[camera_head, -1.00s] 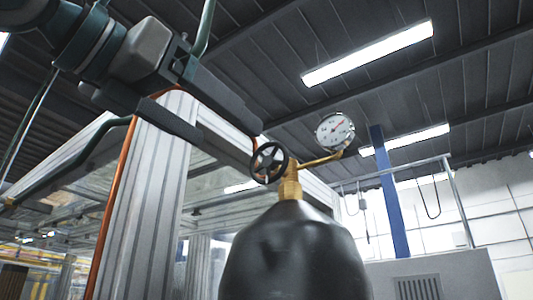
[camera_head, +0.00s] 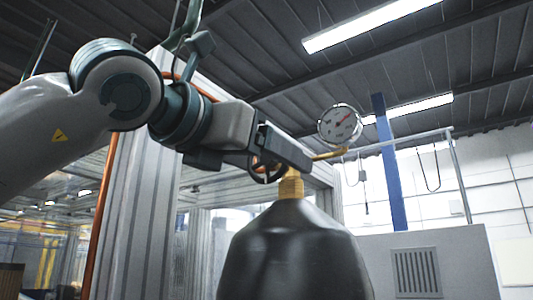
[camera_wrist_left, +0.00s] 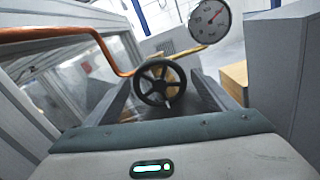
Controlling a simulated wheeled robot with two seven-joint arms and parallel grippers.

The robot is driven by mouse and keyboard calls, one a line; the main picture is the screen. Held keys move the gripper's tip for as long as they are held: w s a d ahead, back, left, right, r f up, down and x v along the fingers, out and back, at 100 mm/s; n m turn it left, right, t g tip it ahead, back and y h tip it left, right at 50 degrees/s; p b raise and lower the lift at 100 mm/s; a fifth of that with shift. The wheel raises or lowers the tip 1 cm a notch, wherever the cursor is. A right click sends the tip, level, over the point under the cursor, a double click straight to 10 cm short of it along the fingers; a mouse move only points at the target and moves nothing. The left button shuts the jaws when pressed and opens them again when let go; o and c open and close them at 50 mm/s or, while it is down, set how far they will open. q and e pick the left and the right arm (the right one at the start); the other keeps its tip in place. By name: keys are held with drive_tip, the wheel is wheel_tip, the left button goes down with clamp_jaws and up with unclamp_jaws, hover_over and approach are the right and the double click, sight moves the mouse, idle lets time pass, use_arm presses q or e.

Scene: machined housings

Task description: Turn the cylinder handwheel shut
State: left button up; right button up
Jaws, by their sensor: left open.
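The black spoked handwheel (camera_head: 266,181) sits on the brass valve (camera_head: 291,188) atop the dark gas cylinder (camera_head: 294,255). My left gripper (camera_head: 277,164) is open, with its jaws at the wheel. One finger crosses in front of the wheel's upper part in the head view and hides much of it. In the left wrist view the handwheel (camera_wrist_left: 157,84) faces me between the two spread fingers, with its rim close to the left one. I cannot tell whether either finger touches the rim. My right gripper is in neither view.
A round pressure gauge (camera_head: 340,124) stands on a brass pipe just right of the wheel. An orange pipe (camera_wrist_left: 100,40) runs close on the left in the wrist view. A grey frame post (camera_head: 140,200) stands left of the cylinder, and a grey vented cabinet (camera_head: 420,262) right.

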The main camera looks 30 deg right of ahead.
use_arm(q)
drive_tip(key=c, duration=1.1)
drive_tip(key=shift+o, duration=0.2)
